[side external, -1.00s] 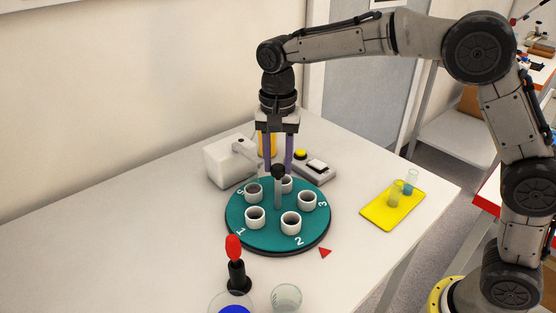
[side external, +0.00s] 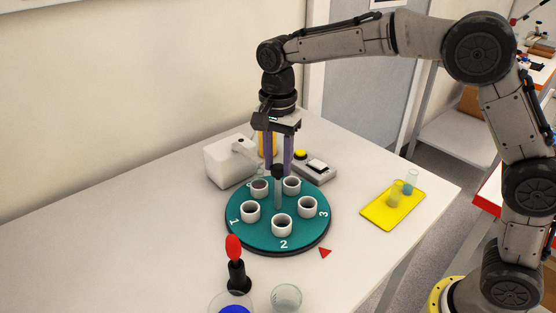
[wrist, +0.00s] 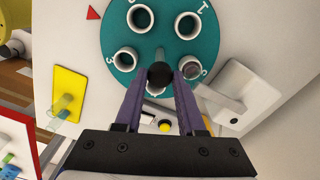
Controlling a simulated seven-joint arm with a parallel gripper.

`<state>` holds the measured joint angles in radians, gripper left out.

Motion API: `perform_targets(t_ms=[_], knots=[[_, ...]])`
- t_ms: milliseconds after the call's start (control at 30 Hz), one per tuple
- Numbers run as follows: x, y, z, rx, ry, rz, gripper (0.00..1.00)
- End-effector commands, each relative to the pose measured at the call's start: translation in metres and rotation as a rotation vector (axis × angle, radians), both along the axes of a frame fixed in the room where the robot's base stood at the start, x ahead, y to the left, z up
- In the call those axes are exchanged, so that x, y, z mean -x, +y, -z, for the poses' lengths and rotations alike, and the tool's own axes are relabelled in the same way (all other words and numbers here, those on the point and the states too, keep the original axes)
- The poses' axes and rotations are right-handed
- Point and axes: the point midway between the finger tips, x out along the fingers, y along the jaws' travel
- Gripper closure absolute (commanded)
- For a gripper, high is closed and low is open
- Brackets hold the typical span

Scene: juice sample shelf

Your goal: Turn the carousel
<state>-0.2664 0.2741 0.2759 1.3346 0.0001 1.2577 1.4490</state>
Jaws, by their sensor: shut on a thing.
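The carousel (side external: 262,233) is a round teal disc on the white table, with several white ring-shaped holders and white numbers around its edge. Number 2 faces the front, 1 is at the left and 3 at the right. A post with a black knob (side external: 278,170) rises from its middle. My gripper (wrist: 161,74) points down with its purple fingers shut on the knob, which shows between the fingertips in the wrist view. A red triangle (side external: 325,253) lies on the table just off the disc's front right edge, between numbers 2 and 3 but nearer 2.
A white device (side external: 229,162) stands close behind the disc at the left. A grey box with a yellow button (side external: 300,155) is behind it. A yellow tray (side external: 391,212) with small vials lies at the right. A red-topped stand (side external: 236,270) and a glass beaker (side external: 286,298) are in front.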

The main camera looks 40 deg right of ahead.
Motion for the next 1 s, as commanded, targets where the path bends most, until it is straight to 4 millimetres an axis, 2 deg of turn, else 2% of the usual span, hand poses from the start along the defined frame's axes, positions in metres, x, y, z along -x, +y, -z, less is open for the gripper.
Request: perform_targets(t_ms=[400,433,567,867,1000], knots=[[-0.0009,0.0002,-0.0030,-0.001,-0.007,0.002,1.00],[-0.0009,0.0002,-0.0030,-0.001,-0.007,0.002,0.56],[-0.0007,0.0001,-0.0022,-0.001,-0.005,0.002,0.32],[-0.0003,0.0000,-0.0013,-0.001,-0.002,0.002,0.31],[-0.0011,0.0002,-0.0106,-0.001,-0.005,0.002,0.31]])
